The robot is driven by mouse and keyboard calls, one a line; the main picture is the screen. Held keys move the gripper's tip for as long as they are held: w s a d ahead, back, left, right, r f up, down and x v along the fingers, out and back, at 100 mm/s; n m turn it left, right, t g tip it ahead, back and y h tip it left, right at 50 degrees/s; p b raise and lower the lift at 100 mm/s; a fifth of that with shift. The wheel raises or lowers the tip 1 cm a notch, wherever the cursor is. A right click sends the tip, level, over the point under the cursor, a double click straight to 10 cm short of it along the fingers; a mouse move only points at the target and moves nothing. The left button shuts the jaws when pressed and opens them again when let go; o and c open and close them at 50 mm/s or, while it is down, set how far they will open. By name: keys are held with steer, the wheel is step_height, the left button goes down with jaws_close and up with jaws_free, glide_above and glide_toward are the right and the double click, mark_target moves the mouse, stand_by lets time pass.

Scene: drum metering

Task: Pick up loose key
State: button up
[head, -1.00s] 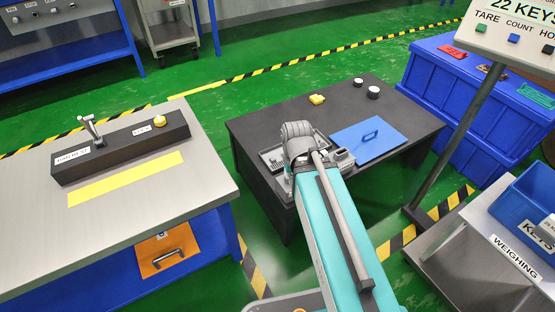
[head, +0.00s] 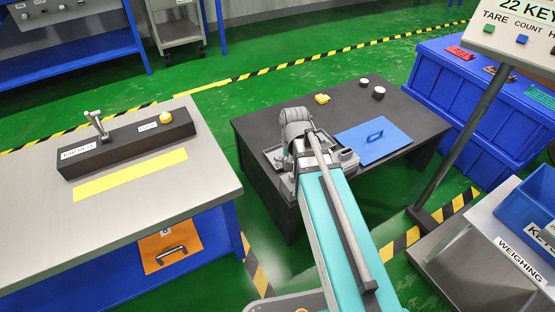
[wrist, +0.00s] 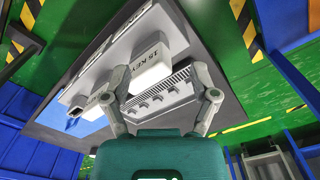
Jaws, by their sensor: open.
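My gripper (wrist: 160,80) is open in the wrist view, its two fingers apart above the dark table. A grey slotted tray (wrist: 160,96) shows between and beyond the fingers; I cannot tell whether they touch it. A white block marked "15 KEY" (wrist: 148,62) is just beyond the tray. No loose key can be made out clearly in either view. In the head view my arm covers most of the tray area on the dark table (head: 250,125), and the fingertips are hidden.
A yellow piece (head: 322,99) and small round pieces (head: 379,92) are at the table's back. A metal workbench (head: 35,200) stands left, a weighing stand with a blue bin (head: 530,210) right.

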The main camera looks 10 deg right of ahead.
steer(key=w+a+m, duration=0.1)
steer(key=w+m, duration=0.9)
steer(key=w, duration=0.8)
steer(key=shift+w+a+f+m+b, duration=0.2)
steer(key=shift+a+f+m+b, duration=0.1)
steer(key=shift+f+b, duration=0.15)
steer(key=shift+f, duration=0.15)
steer(key=b, duration=0.9)
glide_above(277, 157)
step_height(277, 157, down, 8)
steer(key=shift+f, duration=0.2)
steer(key=shift+f, duration=0.15)
step_height(277, 157, down, 5)
steer(key=b, duration=0.4)
steer(key=shift+b, duration=0.4)
steer(key=c, duration=0.8)
